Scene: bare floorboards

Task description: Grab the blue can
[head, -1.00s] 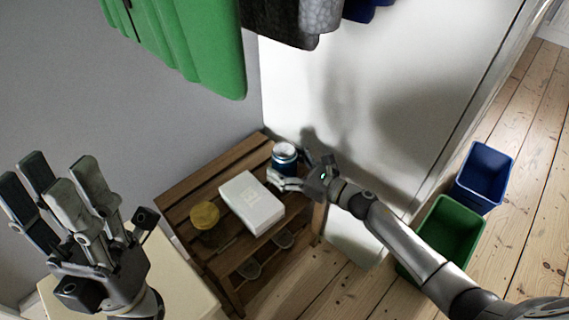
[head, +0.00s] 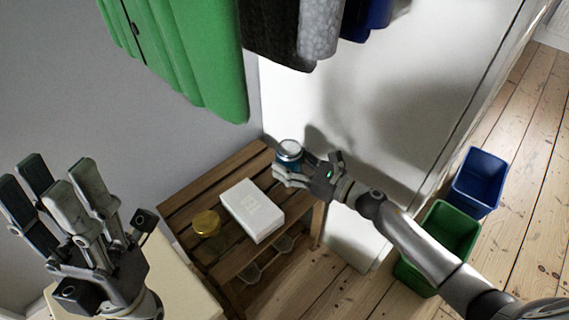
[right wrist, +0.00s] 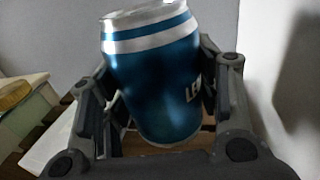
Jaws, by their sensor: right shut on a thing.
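The blue can (head: 289,153) with white bands and a silver top is at the far right end of the wooden rack. My right gripper (head: 290,176) is shut on it. In the right wrist view the can (right wrist: 155,85) stands between the fingers, slightly tilted, with white lettering at its right side. Whether its base touches the rack is hidden. My left gripper (head: 65,205) is raised at the lower left with its fingers spread open and empty.
A white box (head: 252,208) and a yellow-lidded jar (head: 206,223) stand on the wooden rack (head: 172,198). Coats (head: 185,60) hang above. A green bin (head: 450,228) and a blue bin (head: 480,180) stand on the floor at right. A white panel is behind the can.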

